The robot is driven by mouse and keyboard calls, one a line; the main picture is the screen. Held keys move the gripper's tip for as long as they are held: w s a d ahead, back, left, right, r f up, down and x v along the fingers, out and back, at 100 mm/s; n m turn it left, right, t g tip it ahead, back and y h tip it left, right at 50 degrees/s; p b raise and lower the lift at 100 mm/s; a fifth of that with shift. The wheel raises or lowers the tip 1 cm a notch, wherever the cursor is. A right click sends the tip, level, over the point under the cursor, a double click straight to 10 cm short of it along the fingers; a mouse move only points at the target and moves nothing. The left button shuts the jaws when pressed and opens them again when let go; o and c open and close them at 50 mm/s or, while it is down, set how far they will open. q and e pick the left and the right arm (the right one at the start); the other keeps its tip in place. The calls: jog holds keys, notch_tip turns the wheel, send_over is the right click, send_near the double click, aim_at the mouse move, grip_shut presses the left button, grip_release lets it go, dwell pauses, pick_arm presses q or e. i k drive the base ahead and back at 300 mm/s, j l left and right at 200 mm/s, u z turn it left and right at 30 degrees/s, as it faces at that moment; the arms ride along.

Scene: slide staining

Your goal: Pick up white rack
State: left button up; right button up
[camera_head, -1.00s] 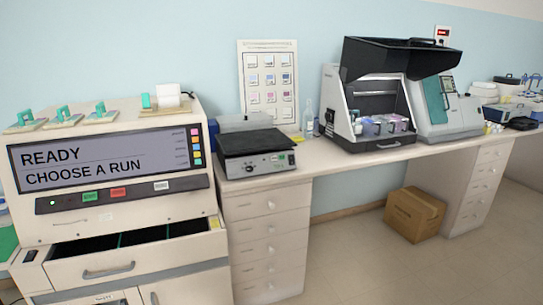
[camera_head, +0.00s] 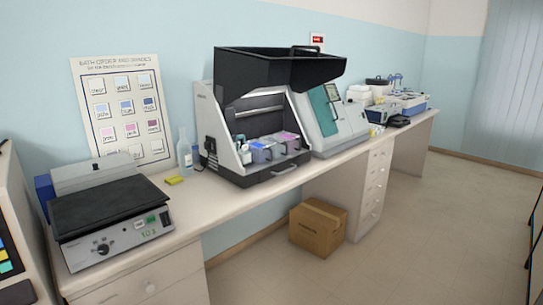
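I cannot make out a white rack for certain in the head view. The open black-lidded instrument (camera_head: 262,115) stands on the bench in the middle, with several small blue and pink containers (camera_head: 270,147) inside its front. They are too small to tell whether any is a rack. Neither of my grippers shows in this view.
A dark-topped hot plate (camera_head: 108,216) sits on the left bench. A wash bottle (camera_head: 184,152) and a wall chart (camera_head: 124,112) are behind it. A cardboard box (camera_head: 318,228) is on the floor under the bench.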

aim_at(246, 158)
jog(key=i+l+z, duration=0.1)
jog(key=i, duration=0.55)
jog(key=i+l, duration=0.15)
jog(key=i, duration=0.45)
jog(key=i+l+u, duration=0.75)
